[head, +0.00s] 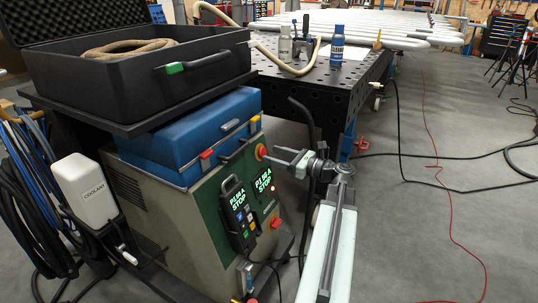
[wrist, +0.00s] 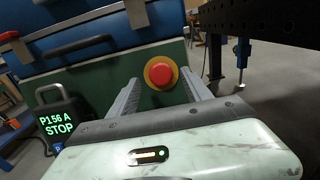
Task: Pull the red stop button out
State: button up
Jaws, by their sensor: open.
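The red stop button (wrist: 161,76) is a round red knob with a yellow ring behind it, on the green machine panel. In the head view it shows at the panel's upper right edge (head: 261,151). My gripper (head: 277,157) is open and points at the button. In the wrist view one grey finger is on the left of the button and one on the right, with the button between or just beyond their tips. I cannot tell whether either finger touches it.
A green machine (head: 170,215) carries a blue case (head: 190,130) and a black open case (head: 130,85). A pendant (head: 239,212) with a lit screen reading "P156 A STOP" hangs on its front. A black perforated table (head: 290,90) stands behind my arm. Floor on the right has cables.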

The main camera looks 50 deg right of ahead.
jog(key=shift+x, duration=1.45)
grip_shut()
jog(key=shift+v, duration=0.85)
grip_release()
jog(key=shift+r, duration=0.2)
jog(key=v, duration=0.8)
